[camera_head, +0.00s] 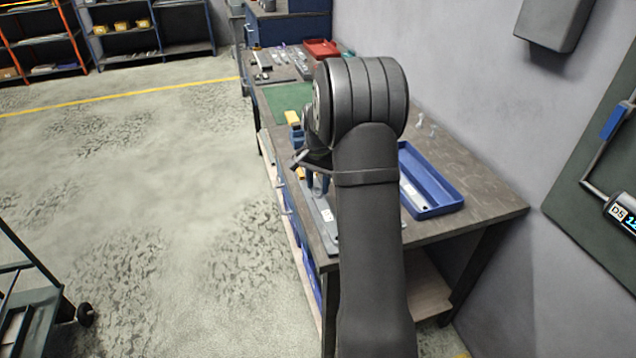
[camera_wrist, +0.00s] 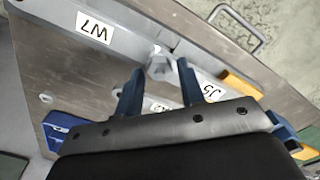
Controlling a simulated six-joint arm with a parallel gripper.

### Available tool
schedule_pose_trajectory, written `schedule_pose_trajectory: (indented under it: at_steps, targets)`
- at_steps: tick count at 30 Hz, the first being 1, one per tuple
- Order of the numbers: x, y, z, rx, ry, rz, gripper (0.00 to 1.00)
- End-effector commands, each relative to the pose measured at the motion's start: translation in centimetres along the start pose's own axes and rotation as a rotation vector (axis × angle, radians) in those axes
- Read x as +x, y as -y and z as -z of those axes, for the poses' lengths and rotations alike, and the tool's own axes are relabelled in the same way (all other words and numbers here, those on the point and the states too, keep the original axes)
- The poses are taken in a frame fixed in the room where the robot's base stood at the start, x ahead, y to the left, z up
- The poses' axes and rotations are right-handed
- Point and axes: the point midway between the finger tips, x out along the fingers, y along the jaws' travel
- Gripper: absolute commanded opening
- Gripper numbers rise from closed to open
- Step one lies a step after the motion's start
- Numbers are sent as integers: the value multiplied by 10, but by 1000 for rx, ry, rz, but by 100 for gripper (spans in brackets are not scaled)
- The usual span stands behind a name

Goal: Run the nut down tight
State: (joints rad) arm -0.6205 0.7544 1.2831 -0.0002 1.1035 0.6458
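In the wrist view, a grey hex nut (camera_wrist: 158,67) sits on a pale metal bracket (camera_wrist: 118,30), with what looks like a stud end showing beside it. My gripper (camera_wrist: 160,70) has its two blue fingers apart, one on each side of the nut. Gaps show between the fingers and the nut, so the gripper looks open. In the head view my arm hides most of the gripper; blue finger parts (camera_head: 318,185) show above a grey metal strip on the bench. The nut cannot be made out there.
The bracket carries white labels (camera_wrist: 94,28). Yellow-and-blue parts (camera_wrist: 240,84) lie right of the fingers. On the bench (camera_head: 485,195) stand a blue tray (camera_head: 430,205), a green mat (camera_head: 288,100) and a red tray (camera_head: 322,48). A wall is close on the right; open floor lies left.

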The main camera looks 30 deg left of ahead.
Motion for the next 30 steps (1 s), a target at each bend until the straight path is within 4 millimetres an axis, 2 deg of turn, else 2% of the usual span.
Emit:
schedule_pose_trajectory:
  at_steps: [30]
  targets:
    - [0,0,0,-643,0,0,36]
